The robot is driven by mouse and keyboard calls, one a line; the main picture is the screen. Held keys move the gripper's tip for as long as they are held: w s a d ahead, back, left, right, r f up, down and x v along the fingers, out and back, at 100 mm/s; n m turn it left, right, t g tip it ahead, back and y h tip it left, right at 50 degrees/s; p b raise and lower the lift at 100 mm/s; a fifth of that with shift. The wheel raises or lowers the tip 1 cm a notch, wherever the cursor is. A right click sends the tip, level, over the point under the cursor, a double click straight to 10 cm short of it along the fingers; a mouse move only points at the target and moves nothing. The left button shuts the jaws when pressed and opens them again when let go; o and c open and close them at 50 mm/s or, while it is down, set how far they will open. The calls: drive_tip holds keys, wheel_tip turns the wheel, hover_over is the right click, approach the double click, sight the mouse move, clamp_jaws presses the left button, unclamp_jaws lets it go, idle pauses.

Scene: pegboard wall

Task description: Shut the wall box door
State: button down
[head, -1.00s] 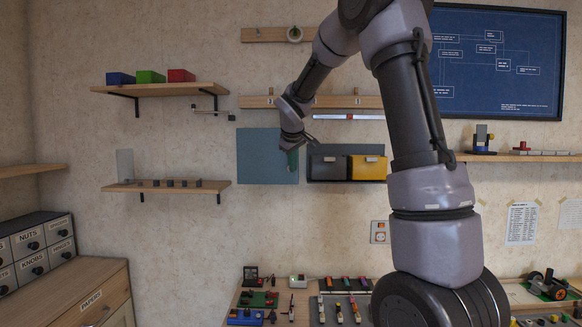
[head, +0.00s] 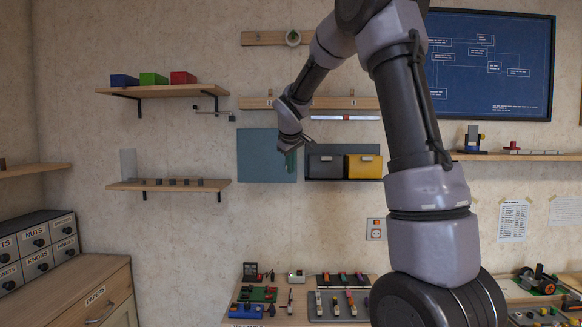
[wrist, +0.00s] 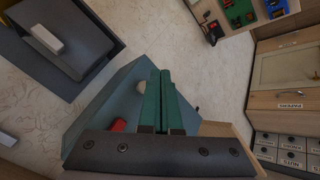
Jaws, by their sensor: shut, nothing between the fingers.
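The wall box (head: 262,158) shows in the head view as a flat blue-grey rectangle on the wall, left of two bins. In the wrist view the blue-grey box (wrist: 101,96) stands out from the wall, with a pale round knob-like spot (wrist: 142,86) partly behind my fingers and a small red thing (wrist: 118,125) near its edge. How far its door stands open I cannot tell. My gripper (head: 291,168) has green fingers, shut and empty, in front of the box's right part. The fingers (wrist: 160,76) cover part of the box in the wrist view; contact is unclear.
A grey bin (head: 326,168) and a yellow bin (head: 364,170) hang close on the right. A wooden rail (head: 257,103) runs above. A shelf with small blocks (head: 130,186) is on the left. A table with trays (head: 250,312) stands below. Bare wall lies between the shelf and box.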

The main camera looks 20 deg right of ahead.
drive_tip(key=s+d+r, duration=0.2)
drive_tip(key=s+r, duration=0.4)
drive_tip(key=r, duration=0.2)
drive_tip(key=s+a+f+m+y, duration=0.2)
drive_tip(key=s+m, duration=0.2)
drive_tip(key=s, duration=1.1)
drive_tip(key=s+a+f+m+y, duration=0.2)
drive_tip(key=s+m, duration=0.3)
drive_tip(key=s, duration=1.1)
drive_tip(key=shift+s+a+f+m, duration=0.15)
drive_tip(key=shift+a+f+m, duration=0.25)
drive_tip(key=shift+f, duration=0.45)
